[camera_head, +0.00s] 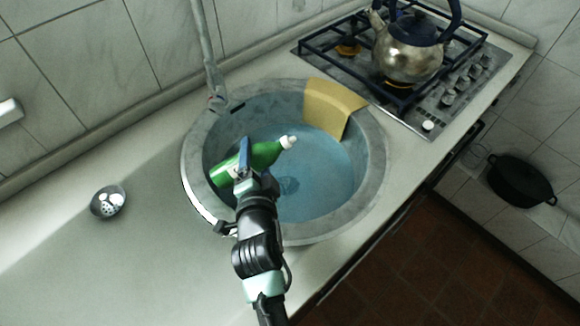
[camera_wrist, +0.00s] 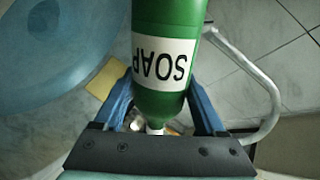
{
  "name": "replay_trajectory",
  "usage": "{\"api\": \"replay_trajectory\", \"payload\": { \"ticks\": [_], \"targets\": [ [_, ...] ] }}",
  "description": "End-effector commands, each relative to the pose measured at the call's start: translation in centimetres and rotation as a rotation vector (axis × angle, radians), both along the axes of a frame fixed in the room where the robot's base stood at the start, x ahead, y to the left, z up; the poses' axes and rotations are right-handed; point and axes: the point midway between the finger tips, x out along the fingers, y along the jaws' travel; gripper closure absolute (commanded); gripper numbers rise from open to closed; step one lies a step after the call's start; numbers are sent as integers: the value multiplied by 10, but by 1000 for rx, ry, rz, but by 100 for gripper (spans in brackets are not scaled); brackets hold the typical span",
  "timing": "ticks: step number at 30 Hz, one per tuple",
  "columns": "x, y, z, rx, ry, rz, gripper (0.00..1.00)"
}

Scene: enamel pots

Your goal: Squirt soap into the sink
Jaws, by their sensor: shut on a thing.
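A green soap bottle (camera_head: 266,153) with a white nozzle is held over the round sink (camera_head: 372,165). It is tilted, lying nearly sideways, with the nozzle pointing right and slightly up in the head view. My gripper (camera_head: 243,172) is shut on the bottle's body. In the wrist view the bottle (camera_wrist: 168,30) stands between my two blue fingers, and its white label reads SOAP upside down. The sink basin is blue inside, with a drain near its middle. I cannot tell if any soap is coming out.
A yellow cloth (camera_head: 330,108) hangs over the sink's back-right rim. A grey faucet (camera_head: 213,80) rises behind the sink. A kettle (camera_head: 408,55) stands on the stove at the right. A metal strainer (camera_head: 108,201) lies on the left counter, which is otherwise clear.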

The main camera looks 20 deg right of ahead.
Motion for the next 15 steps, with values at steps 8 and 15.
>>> {"api": "replay_trajectory", "payload": {
  "ticks": [8, 15],
  "targets": [
    [0, 1, 1, 14, -5, 0, 100],
    [1, 1, 3, 25, -7, 0, 100]
  ]
}}
